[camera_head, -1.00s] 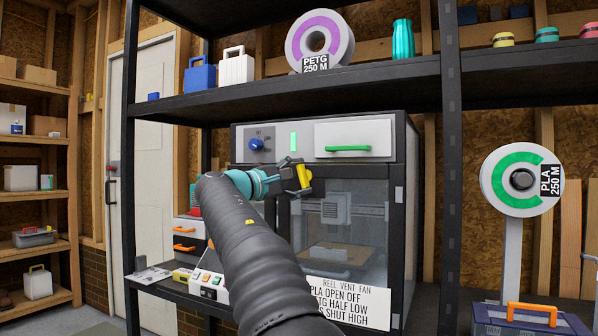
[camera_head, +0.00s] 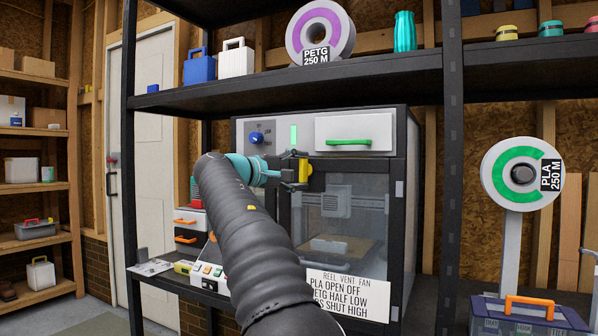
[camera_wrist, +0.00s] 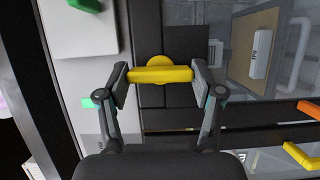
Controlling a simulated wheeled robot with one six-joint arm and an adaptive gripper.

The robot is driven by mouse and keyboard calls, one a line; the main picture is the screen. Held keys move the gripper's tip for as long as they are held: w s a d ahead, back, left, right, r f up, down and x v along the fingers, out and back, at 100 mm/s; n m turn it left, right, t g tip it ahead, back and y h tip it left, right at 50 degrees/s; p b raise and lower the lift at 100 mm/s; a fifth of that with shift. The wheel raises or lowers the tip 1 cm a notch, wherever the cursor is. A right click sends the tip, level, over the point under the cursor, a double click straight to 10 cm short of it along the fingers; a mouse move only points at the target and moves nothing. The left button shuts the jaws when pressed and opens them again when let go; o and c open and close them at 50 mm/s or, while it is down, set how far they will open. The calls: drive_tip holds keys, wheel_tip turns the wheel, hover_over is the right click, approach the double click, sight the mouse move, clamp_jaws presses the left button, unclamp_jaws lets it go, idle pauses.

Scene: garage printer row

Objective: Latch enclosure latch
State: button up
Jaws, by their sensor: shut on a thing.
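The enclosure latch (camera_head: 304,171) is a yellow bar on the upper frame of the printer enclosure door (camera_head: 345,215). In the wrist view the yellow bar (camera_wrist: 160,75) lies between my fingertips, with a round yellow hub behind it against the dark frame. My gripper (camera_head: 294,172) is shut on the bar, one fingertip at each end. It also shows in the wrist view (camera_wrist: 160,79). In the head view the bar stands about upright, partly hidden by the gripper. Whether the latch is engaged cannot be told.
A white drawer with a green handle (camera_head: 348,142) and a blue knob (camera_head: 256,137) sit just above the latch. A paper sign (camera_head: 345,292) hangs low on the door. A dark shelf (camera_head: 380,75) runs above the enclosure. A spool stand (camera_head: 511,240) is at right.

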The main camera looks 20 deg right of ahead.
drive_tip(key=o, duration=1.1)
drive_tip(key=shift+o, duration=0.2)
drive_tip(key=v, duration=1.2)
